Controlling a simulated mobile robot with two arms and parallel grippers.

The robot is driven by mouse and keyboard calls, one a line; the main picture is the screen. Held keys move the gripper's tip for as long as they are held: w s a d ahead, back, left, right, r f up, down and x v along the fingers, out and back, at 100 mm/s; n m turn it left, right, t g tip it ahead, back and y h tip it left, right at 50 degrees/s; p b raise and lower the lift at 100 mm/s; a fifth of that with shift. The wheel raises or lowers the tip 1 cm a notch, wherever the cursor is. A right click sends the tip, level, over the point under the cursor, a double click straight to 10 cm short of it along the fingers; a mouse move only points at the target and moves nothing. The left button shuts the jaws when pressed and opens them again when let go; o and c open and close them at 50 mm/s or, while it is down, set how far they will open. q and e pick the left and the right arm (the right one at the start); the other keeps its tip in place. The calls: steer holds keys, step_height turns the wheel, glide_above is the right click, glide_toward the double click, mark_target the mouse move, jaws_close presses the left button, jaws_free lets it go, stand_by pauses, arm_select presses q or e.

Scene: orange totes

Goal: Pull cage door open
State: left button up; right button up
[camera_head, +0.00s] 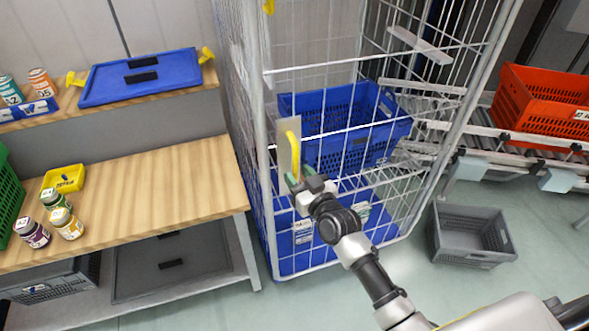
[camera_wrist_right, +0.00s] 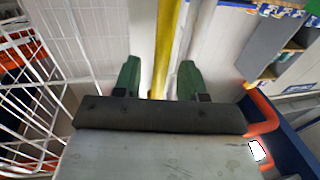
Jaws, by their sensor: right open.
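The wire cage (camera_head: 262,130) stands upright in the middle of the head view. Its front wire door (camera_head: 340,128) appears closed across the front. A yellow vertical handle (camera_head: 293,150) sits on a pale plate at the door's left side. My right gripper (camera_head: 303,181) is at the handle's lower end. In the right wrist view, the green fingers of my right gripper (camera_wrist_right: 157,80) are apart, with the yellow handle (camera_wrist_right: 164,50) running between them. Whether they touch it, I cannot tell. My left gripper is not in view.
Inside the cage are blue crates (camera_head: 350,125). A wooden workbench (camera_head: 150,195) with jars is close on the left. A grey crate (camera_head: 470,235) lies on the floor at right. A red tote (camera_head: 540,105) sits on a roller conveyor. Floor before the cage is partly clear.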

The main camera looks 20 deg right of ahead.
steer(key=shift+x, duration=1)
jaws_close()
